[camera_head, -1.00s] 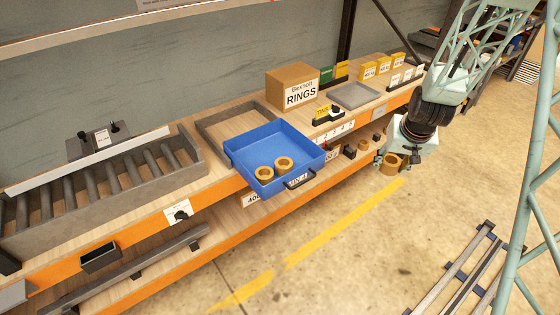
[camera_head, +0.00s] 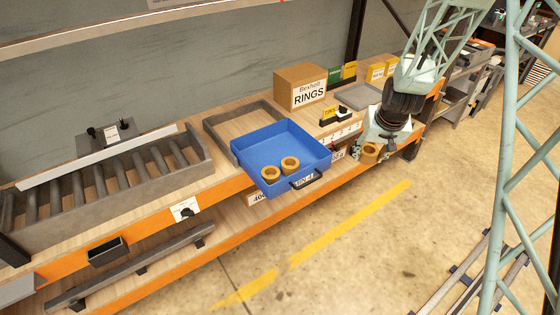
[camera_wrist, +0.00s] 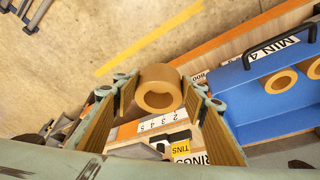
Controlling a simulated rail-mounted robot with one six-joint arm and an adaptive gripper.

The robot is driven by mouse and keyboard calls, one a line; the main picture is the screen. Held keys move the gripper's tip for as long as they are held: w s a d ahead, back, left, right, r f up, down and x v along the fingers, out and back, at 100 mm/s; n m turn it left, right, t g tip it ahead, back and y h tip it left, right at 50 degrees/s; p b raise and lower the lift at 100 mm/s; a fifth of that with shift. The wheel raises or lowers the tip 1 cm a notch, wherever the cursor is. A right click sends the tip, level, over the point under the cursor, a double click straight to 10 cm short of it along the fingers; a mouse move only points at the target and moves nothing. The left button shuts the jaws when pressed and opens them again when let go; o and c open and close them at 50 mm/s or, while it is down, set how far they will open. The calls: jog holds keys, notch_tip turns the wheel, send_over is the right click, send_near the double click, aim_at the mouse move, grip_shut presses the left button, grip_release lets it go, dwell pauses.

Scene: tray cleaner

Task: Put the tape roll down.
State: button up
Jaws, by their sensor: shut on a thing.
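The tan tape roll (camera_wrist: 155,74) is between the fingers of my gripper (camera_wrist: 158,88) in the wrist view, with its hole facing the camera. In the head view my gripper (camera_head: 372,147) holds the tape roll (camera_head: 370,154) in front of the bench's front edge, right of the blue tray. The blue tray (camera_head: 262,150) holds two more tan rolls (camera_head: 270,174) (camera_head: 290,165) near its front. The tray also shows at the right of the wrist view (camera_wrist: 256,85), apart from the gripper.
A cardboard RINGS box (camera_head: 298,88) and a grey tray (camera_head: 358,96) stand on the bench behind. A small black TINS holder (camera_head: 330,117) sits right of the blue tray. A roller conveyor (camera_head: 105,172) fills the left. The floor in front is clear.

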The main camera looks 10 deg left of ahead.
jog(key=w+a+n+y, duration=0.1)
jog(key=w+a+n, duration=0.25)
jog(key=a, duration=1.75)
jog(key=n+p, duration=0.2)
send_over(260, 158)
jog(key=s, duration=0.1)
jog(key=shift+s+d+r+g+y, duration=0.1)
jog(key=shift+d+r+g+y, duration=0.1)
jog(key=shift+d+g+y, duration=0.2)
jog(key=shift+f, duration=0.1)
jog(key=shift+f+b, duration=0.4)
jog(key=shift+f, duration=2.65)
jog(key=shift+f, duration=1.8)
jog(key=shift+f+b, duration=0.25)
jog(key=shift+b, duration=0.15)
